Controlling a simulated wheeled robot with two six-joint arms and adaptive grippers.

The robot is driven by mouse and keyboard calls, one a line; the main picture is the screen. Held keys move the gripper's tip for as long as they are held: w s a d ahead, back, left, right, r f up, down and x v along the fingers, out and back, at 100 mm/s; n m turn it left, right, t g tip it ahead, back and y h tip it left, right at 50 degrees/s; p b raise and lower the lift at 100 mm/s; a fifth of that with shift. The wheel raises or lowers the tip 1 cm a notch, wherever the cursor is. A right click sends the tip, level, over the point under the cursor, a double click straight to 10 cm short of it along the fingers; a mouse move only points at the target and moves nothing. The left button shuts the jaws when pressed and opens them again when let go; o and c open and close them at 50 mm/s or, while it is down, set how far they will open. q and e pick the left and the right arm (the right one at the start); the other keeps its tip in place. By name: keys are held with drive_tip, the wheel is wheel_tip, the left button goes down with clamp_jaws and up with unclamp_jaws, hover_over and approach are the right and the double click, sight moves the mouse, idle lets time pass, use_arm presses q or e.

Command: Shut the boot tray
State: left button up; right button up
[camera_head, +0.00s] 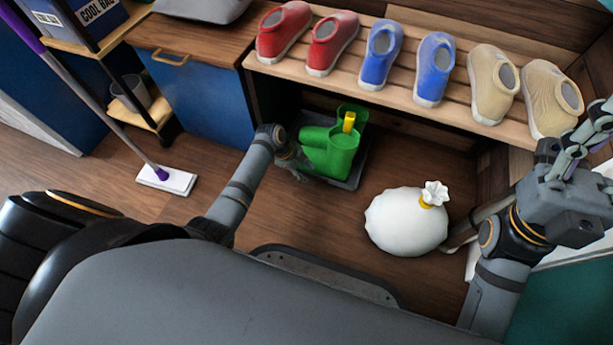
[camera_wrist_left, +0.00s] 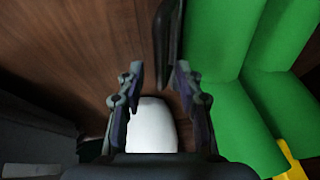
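The boot tray (camera_head: 352,178) is a low dark tray under the shoe bench. My left gripper (camera_head: 297,172) is low at the tray's left side, beside the boots. In the left wrist view my left gripper (camera_wrist_left: 159,72) has its fingers apart. The dark tray edge (camera_wrist_left: 168,45) shows just ahead of and between the fingertips, with the green boots (camera_wrist_left: 225,40) to the right. I cannot tell whether the gripper touches the tray. My right gripper (camera_head: 590,140) is raised at the right; its finger opening is unclear.
The slatted bench (camera_head: 400,95) above the tray carries red, blue and beige shoes. A white tied sack (camera_head: 405,222) lies on the floor right of the tray. A blue cabinet (camera_head: 200,100) stands left of it, and a mop (camera_head: 166,180) rests on the floor further left.

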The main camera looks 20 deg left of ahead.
use_arm(q)
drive_tip(key=shift+w+d+f, duration=0.1)
drive_tip(key=shift+d+f, duration=0.1)
drive_tip(key=shift+f, duration=0.35)
drive_tip(key=shift+c, duration=0.3)
clamp_jaws()
